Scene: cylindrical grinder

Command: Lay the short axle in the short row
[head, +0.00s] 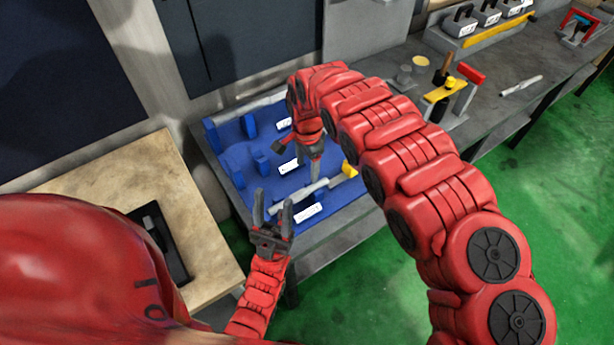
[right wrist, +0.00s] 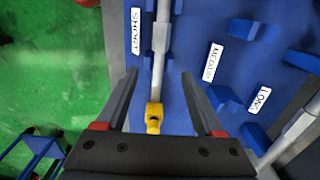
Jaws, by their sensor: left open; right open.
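A grey axle with a yellow end (head: 322,186) lies along the row by the SHORT label on the blue rack (head: 235,165). The right wrist view shows this axle (right wrist: 161,60) over small blue supports beside the SHORT label (right wrist: 136,31). My right gripper (right wrist: 160,75) is open, its fingers on either side of the axle near the yellow end and apart from it. In the head view my right gripper (head: 315,168) points down over the rack. My left gripper (head: 273,203) is open and empty at the rack's near-left edge.
A longer grey bar (right wrist: 295,130) lies by the LONG label. The MEDIUM row's blue supports (right wrist: 228,97) look empty. A wooden-topped stand (head: 90,180) is at the left. A yellow-and-red fixture (head: 455,92) and several small parts stand on the grey bench to the right.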

